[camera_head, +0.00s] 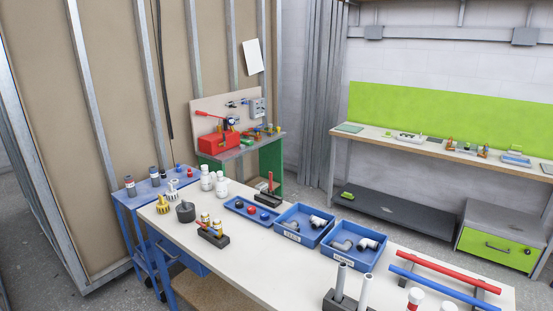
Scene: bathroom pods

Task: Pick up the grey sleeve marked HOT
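No marking HOT can be read at this size, so I cannot tell for sure which thing is the grey sleeve. Two small grey cylinders with red bands stand upright on the blue cart at the left: one grey cylinder (130,187) near its left edge and another grey cylinder (154,176) farther back. A dark grey round pot (185,212) stands on the white-topped table (265,262). Neither of my grippers shows in the head view.
Blue trays (305,238) with grey fittings, white bottles (221,188), yellow fittings (163,205) and a rack with a red pipe (450,270) and blue pipe (430,283) stand on the table. The blue cart (143,190) adjoins its far left end. The table's front left is clear.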

